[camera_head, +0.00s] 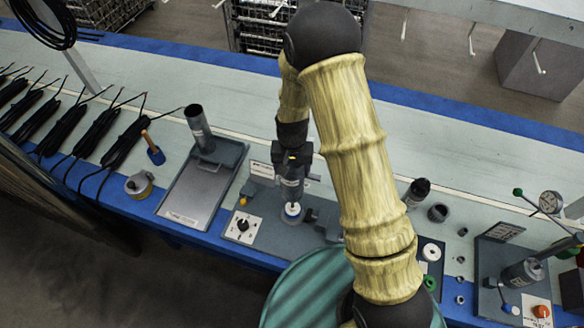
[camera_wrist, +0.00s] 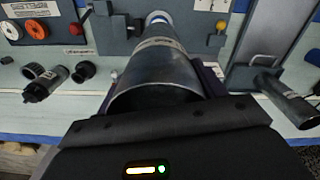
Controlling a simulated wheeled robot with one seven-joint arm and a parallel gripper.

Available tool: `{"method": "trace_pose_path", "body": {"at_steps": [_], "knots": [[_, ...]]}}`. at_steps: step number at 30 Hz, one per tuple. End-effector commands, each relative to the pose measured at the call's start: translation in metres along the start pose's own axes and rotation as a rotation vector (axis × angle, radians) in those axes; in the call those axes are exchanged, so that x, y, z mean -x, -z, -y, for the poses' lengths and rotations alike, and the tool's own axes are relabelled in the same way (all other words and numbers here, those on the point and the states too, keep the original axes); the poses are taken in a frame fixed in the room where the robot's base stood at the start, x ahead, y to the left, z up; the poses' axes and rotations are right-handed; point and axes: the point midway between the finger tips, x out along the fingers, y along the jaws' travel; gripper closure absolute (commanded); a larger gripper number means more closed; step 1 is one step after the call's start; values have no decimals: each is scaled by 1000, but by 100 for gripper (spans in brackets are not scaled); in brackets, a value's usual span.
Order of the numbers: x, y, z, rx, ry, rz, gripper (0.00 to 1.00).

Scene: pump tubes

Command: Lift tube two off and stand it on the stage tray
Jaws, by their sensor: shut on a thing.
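My gripper (camera_head: 293,158) is shut on a grey metal tube (camera_head: 291,187) with a pale label band. In the wrist view, the tube (camera_wrist: 155,68) runs away from my gripper (camera_wrist: 160,105), its open dark end nearest the camera. The tube is upright over the test fixture, whose white and blue round seat (camera_head: 292,212) shows at its lower end; I cannot tell whether they touch. The stage tray (camera_head: 185,197) is a grey flat tray left of the fixture. Another labelled tube (camera_head: 199,128) stands at its back end. No tube number is readable.
The fixture panel (camera_head: 241,228) has a black knob and a yellow button. A yellow tape roll (camera_head: 139,185) and a blue-tipped tool (camera_head: 154,152) lie left of the tray. The tray's front part is bare.

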Motion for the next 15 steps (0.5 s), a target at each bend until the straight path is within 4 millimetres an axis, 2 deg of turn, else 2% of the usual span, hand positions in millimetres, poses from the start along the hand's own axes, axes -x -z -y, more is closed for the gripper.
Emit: {"method": "trace_pose_path", "body": {"at_steps": [15], "knots": [[23, 0, 0, 0, 0, -1, 64]]}}
